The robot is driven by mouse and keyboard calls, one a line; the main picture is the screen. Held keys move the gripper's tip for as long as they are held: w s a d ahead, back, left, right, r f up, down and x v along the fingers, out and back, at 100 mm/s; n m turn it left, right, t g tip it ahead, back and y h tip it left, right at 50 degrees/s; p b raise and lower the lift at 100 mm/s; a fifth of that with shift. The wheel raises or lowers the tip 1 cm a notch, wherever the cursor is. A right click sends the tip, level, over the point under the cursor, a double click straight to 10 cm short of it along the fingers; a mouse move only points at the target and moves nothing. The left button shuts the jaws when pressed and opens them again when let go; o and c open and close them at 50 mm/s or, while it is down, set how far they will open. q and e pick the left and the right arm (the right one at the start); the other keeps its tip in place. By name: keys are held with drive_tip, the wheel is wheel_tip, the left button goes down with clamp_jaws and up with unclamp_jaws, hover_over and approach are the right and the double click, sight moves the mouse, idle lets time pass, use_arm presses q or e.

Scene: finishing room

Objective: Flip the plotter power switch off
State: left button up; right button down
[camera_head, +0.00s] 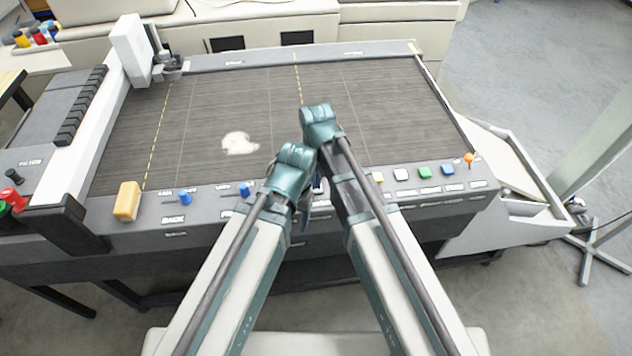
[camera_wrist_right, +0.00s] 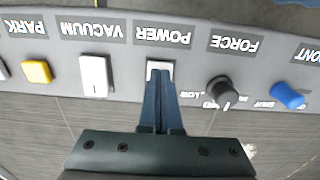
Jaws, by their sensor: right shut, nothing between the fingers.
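The plotter (camera_head: 370,95) is a wide flatbed with a grey control strip along its near edge. In the right wrist view, the white power switch (camera_wrist_right: 160,66) sits below its upside-down POWER label. My right gripper (camera_wrist_right: 161,84) is shut and empty, its dark blue fingertips at the switch's near edge and overlapping it in the picture. I cannot tell whether they touch, or which way the switch is tipped. In the head view my arms cover most of this part of the strip.
A white VACUUM switch (camera_wrist_right: 95,76) and a black FORCE knob (camera_wrist_right: 222,90) flank the power switch. A yellow PARK button (camera_wrist_right: 37,72) and a blue knob (camera_wrist_right: 288,95) are farther out. A tan block (camera_head: 127,201) stands at the strip's left. A pale patch (camera_head: 239,143) is on the bed.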

use_arm(q)
drive_tip(key=shift+r, duration=0.1)
use_arm(e)
drive_tip(key=shift+r, duration=0.1)
use_arm(q)
wheel_tip(320, 180, up, 7)
drive_tip(key=p, duration=0.7)
use_arm(e)
wheel_tip(320, 180, up, 7)
